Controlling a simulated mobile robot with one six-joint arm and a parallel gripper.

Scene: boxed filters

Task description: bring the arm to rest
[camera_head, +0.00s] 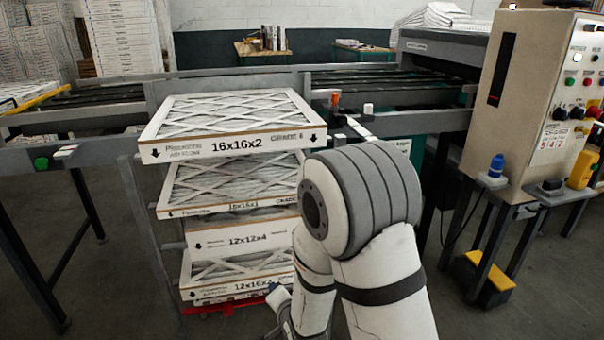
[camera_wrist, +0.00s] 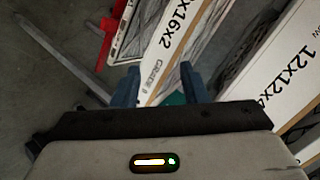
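My arm (camera_head: 370,200) is bent, with its large grey joint in front of the conveyor and its far end low beside a stack of boxed filters. In the wrist view my gripper (camera_wrist: 158,88) shows two blue fingers spread apart, with nothing clearly held. The white side of the 12x16x2 filter (camera_wrist: 172,48) shows beyond and between the fingers; I cannot tell whether they touch it. The stack has the 16x16x2 filter (camera_head: 230,145) on top, another filter (camera_head: 235,208) below, then the 12x12x4 filter (camera_head: 245,238) and the 12x16x2 filter (camera_head: 235,289).
A red base (camera_head: 228,306) lies under the stack. Behind is a roller conveyor (camera_head: 385,82). A control cabinet (camera_head: 530,95) stands at right, with a yellow and black step (camera_head: 483,275) below it. Open floor (camera_head: 110,270) lies left of the stack.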

